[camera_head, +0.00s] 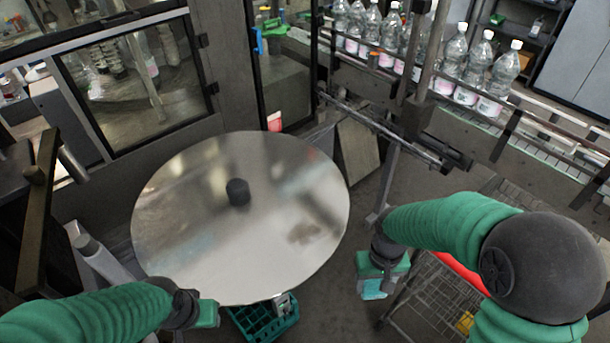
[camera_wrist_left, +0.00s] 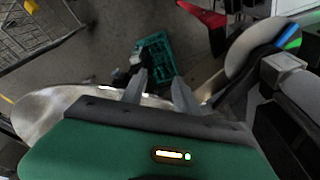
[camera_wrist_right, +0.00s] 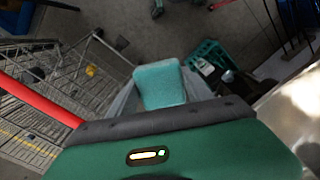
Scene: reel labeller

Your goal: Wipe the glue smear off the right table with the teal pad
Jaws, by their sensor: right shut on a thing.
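The teal pad (camera_wrist_right: 160,85) is clamped between the fingers of my right gripper (camera_wrist_right: 158,98); in the head view the pad (camera_head: 374,287) hangs in the air beyond the right edge of the round metal table (camera_head: 240,272). A dull brownish smear (camera_head: 304,233) lies on the right part of the tabletop. The pad is to the right of the smear and apart from the table. My left gripper (camera_wrist_left: 158,90) is open and empty near the table's front edge; its fingers are hardly visible in the head view.
A dark knob (camera_head: 238,192) stands up from the middle of the tabletop. A green crate (camera_head: 262,320) is on the floor below the front edge. A wire cart (camera_head: 435,300) stands at the right. A conveyor with several bottles (camera_head: 465,75) runs behind.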

